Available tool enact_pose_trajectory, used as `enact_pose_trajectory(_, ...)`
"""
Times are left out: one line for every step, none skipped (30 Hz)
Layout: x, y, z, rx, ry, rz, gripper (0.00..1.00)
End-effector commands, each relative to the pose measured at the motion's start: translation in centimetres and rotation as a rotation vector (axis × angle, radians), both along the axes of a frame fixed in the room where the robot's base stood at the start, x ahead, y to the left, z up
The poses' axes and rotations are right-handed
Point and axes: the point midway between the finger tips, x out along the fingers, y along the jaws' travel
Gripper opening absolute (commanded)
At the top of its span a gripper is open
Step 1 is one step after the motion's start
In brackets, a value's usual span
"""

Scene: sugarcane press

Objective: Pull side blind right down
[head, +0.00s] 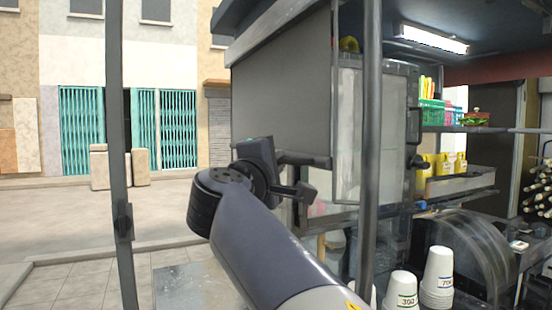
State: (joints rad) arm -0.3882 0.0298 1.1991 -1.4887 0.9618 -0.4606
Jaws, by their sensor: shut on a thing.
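The side blind (283,90) is a plain grey panel hanging from the roof frame left of the cabinet. It hangs part-way down, its bottom edge at about the middle of the picture. My gripper (302,172) is at the blind's bottom edge, near its right end, shut on that edge. The exact contact is small and partly hidden by the dark gripper body. My arm reaches up to it from the bottom of the picture. Below the blind the opening shows the pavement.
Stacked white cups (438,272) and a dark rounded machine (468,255) are at lower right. A glass-fronted cabinet (350,120) is behind the post.

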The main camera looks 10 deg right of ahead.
Motion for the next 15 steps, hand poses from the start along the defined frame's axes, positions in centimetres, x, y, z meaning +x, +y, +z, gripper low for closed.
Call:
enact_pose_trajectory(0.0,0.0,-1.3,0.001,0.001,-0.001,0.00)
enact_pose_trajectory(0.0,0.0,-1.5,0.000,0.001,-0.001,0.00)
enact_pose_trajectory(0.0,0.0,-1.9,0.000,0.001,-0.001,0.00)
enact_pose_trajectory(0.0,0.0,-2.1,0.000,0.001,-0.001,0.00)
enact_pose_trajectory(0.0,0.0,-2.3,0.000,0.001,-0.001,0.00)
enact_pose_trajectory(0.0,0.0,-2.5,0.000,0.001,-0.001,0.00)
enact_pose_trajectory(0.0,0.0,-2.6,0.000,0.001,0.000,0.00)
enact_pose_trajectory(0.0,0.0,-2.7,0.000,0.001,0.000,0.00)
enact_pose_trajectory(0.0,0.0,-2.8,0.000,0.001,-0.001,0.00)
enact_pose_trajectory(0.0,0.0,-2.8,0.000,0.001,-0.001,0.00)
enact_pose_trajectory(0.0,0.0,-2.9,0.000,0.001,-0.001,0.00)
enact_pose_trajectory(0.0,0.0,-2.9,0.000,0.002,-0.001,0.00)
enact_pose_trajectory(0.0,0.0,-3.0,0.001,0.003,-0.002,0.00)
enact_pose_trajectory(0.0,0.0,-3.0,0.001,0.003,-0.002,0.00)
enact_pose_trajectory(0.0,0.0,-3.0,0.001,0.004,-0.002,0.00)
